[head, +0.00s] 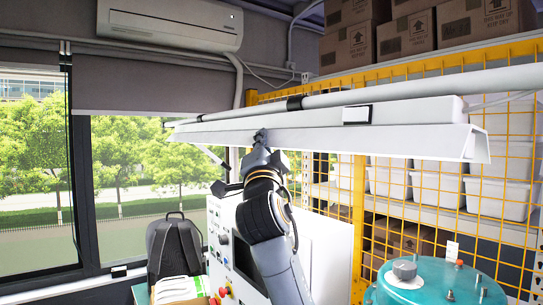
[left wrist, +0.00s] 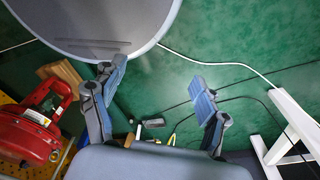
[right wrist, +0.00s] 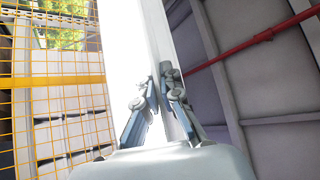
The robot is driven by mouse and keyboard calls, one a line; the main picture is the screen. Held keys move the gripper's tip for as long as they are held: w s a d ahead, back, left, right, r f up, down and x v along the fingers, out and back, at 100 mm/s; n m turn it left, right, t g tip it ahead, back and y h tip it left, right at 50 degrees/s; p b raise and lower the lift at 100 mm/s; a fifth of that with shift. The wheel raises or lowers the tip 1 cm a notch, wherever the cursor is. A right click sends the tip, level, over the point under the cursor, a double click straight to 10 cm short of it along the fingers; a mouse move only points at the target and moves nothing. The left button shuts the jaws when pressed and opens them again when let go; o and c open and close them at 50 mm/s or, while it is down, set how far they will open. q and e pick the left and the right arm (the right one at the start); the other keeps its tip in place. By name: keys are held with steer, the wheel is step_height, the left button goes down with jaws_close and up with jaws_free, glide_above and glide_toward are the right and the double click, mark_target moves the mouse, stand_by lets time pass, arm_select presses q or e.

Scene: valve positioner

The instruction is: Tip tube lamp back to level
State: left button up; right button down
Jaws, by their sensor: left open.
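The tube lamp (head: 330,140) is a long white fixture hanging high across the head view, below a grey pipe. Its right end looks larger and its lower edge slopes down to the right; perspective makes the exact tilt hard to judge. My right gripper (head: 261,136) reaches up to the lamp's lower edge, left of its middle. In the right wrist view, the fingers of this gripper (right wrist: 161,78) are close together on the rim of the bright lamp (right wrist: 129,60), which runs between them. My left gripper (left wrist: 158,82) is open and empty above the green floor.
A yellow mesh fence (head: 359,200) stands behind the lamp, with shelves of white bins (head: 390,182) and cardboard boxes (head: 350,45). A white control cabinet (head: 325,250) and teal machine (head: 440,285) stand below. The left wrist view shows a round grey top (left wrist: 100,25) and red machine (left wrist: 30,125).

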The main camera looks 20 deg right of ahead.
steer(key=shift+w+d+f+n+t+y+b, duration=0.35)
steer(key=shift+f+n+t+y+b, duration=0.2)
steer(key=shift+n, duration=0.45)
steer(key=shift+s+r, duration=0.1)
steer(key=c, duration=1.8)
jaws_free()
steer(key=shift+c, duration=0.2)
steer(key=shift+o, duration=0.2)
steer(key=shift+s, duration=0.25)
arm_select(q)
steer(key=shift+s+a+f, duration=0.15)
steer(key=shift+a+f, duration=0.85)
steer(key=shift+a, duration=0.25)
arm_select(e)
steer(key=v, duration=1.1)
steer(key=shift+s+f, duration=0.2)
steer(key=shift+s, duration=0.05)
steer(key=shift+a, duration=0.1)
